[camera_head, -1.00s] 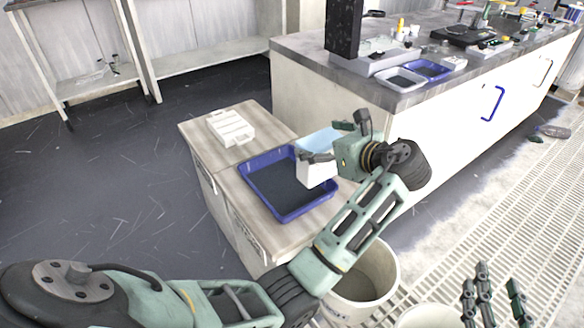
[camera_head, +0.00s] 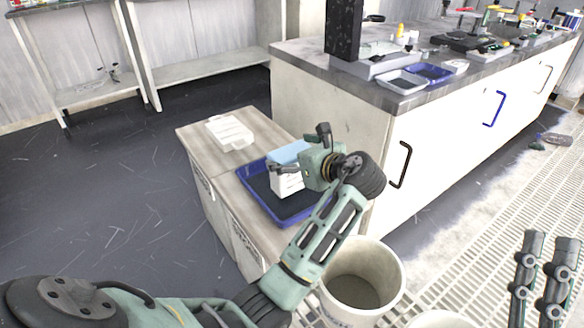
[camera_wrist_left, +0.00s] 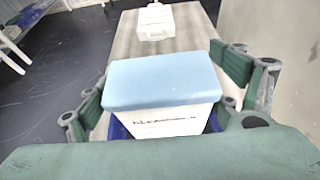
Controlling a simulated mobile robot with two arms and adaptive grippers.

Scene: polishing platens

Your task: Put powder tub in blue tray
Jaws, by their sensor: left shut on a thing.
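The powder tub (camera_head: 287,183) is a white box with a light blue lid; the lid fills the middle of the left wrist view (camera_wrist_left: 162,80). My left gripper (camera_head: 293,164) is shut on it, with a finger on each side. The tub is upright over the blue tray (camera_head: 252,188), inside its outline in the head view. I cannot tell whether its base touches the tray floor. The tray lies on a wooden-topped cabinet, partly hidden by my arm and the tub. My right gripper (camera_head: 540,285) is at the lower right, cut off by the frame, away from the tub.
A white ribbed container (camera_head: 229,132) sits on the cabinet top (camera_head: 196,136) behind the tray. A beige bin (camera_head: 392,287) stands on the floor below my left arm. The long bench (camera_head: 300,52) at right holds a grey tray and a smaller blue tray (camera_head: 432,72).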

